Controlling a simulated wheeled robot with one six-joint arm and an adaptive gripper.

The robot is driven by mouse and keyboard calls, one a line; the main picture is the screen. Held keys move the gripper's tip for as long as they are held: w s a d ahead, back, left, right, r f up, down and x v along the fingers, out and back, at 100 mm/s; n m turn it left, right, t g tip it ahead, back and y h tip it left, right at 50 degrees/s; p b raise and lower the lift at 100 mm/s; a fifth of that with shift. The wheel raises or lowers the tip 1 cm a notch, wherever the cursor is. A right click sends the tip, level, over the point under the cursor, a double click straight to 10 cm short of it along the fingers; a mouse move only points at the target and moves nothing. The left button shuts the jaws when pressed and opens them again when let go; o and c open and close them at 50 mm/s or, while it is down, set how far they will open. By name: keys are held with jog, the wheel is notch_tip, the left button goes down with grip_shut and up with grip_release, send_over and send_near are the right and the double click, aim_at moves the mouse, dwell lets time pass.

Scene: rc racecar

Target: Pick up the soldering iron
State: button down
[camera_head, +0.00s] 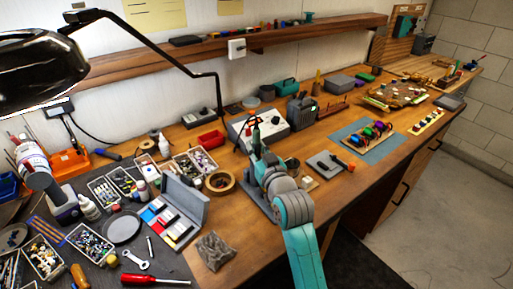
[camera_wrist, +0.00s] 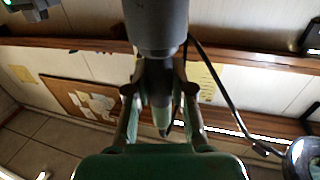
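My gripper (camera_head: 256,139) is at the end of my grey and teal arm, over the middle of the bench beside a pale box with dials. In the wrist view, my gripper (camera_wrist: 160,88) has its two fingers closing in on both sides of a grey, cylindrical tool that looks like the soldering iron (camera_wrist: 156,28). Its thick grey part fills the top middle of that view. It narrows between the fingers towards a thin dark end near the green palm. In the head view it is small and hard to separate from the gripper.
The pale box with dials (camera_head: 278,122) stands close behind my gripper. A tape roll (camera_head: 219,182), an open grey case (camera_head: 188,200) and parts trays lie to the left. A blue mat (camera_head: 373,155) lies to the right. The desk lamp (camera_head: 38,62) reaches over the left side.

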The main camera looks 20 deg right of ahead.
jog(key=shift+r, duration=0.15)
notch_tip(320, 180, up, 18)
jog(key=shift+f, duration=0.1)
dwell(0.7)
jog(key=shift+f, duration=0.1)
